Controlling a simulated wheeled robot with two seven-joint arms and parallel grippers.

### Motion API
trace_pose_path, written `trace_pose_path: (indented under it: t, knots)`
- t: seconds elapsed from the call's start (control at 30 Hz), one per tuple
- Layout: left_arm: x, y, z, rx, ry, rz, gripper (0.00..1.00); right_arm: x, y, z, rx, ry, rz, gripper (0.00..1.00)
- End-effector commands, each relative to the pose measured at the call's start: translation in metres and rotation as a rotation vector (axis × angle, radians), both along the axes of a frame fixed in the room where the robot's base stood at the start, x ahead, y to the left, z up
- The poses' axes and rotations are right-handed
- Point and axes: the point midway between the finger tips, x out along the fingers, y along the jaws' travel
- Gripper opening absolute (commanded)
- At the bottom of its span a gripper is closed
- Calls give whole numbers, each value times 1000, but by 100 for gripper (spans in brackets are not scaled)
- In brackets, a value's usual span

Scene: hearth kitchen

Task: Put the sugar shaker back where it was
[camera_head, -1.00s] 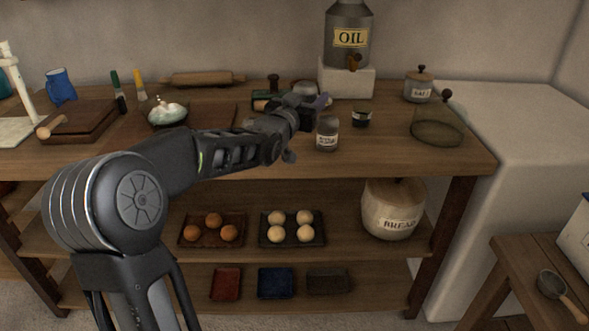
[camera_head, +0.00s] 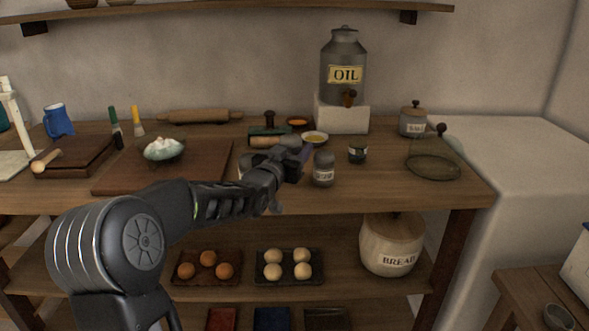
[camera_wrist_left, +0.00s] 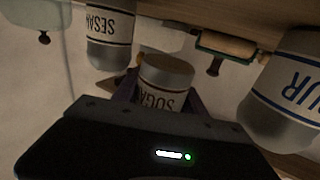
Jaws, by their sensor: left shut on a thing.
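The sugar shaker (camera_wrist_left: 165,75), a jar with a grey cap and a label reading "SUGA", sits between the fingers of my left gripper (camera_wrist_left: 163,98) in the left wrist view. The gripper is shut on it. In the head view my left gripper (camera_head: 298,160) is over the worktop and hides the shaker. A similar jar labelled "SESAM" (camera_wrist_left: 110,38) stands beside it, showing in the head view just right of the gripper (camera_head: 323,170). Another jar, its label ending in "UR" (camera_wrist_left: 285,95), is on the other side. I cannot tell whether the shaker touches the worktop.
A board (camera_head: 200,172) with a bowl of white stuff (camera_head: 165,150) lies left.

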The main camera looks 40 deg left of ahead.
Motion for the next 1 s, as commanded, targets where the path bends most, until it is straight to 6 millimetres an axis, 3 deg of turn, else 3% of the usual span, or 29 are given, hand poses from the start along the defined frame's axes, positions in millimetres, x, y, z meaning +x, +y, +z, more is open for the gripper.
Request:
trace_pose_path:
  t: [0.23, 0.53, 0.97, 1.0]
  knots:
    - [0, 0, -4, 0, 0, 0, 4, 0, 0, -1, 0, 0, 0, 40]
    - [0, 0, -47, 0, 1, 0, 4, 0, 0, -8, 0, 0, -1, 40]
    - [0, 0, -53, 0, -1, -1, 4, 0, 0, -12, 0, 0, -1, 40]
    - [0, 0, -52, 0, 0, 0, 52, 0, 0, -11, 0, 0, -1, 40]
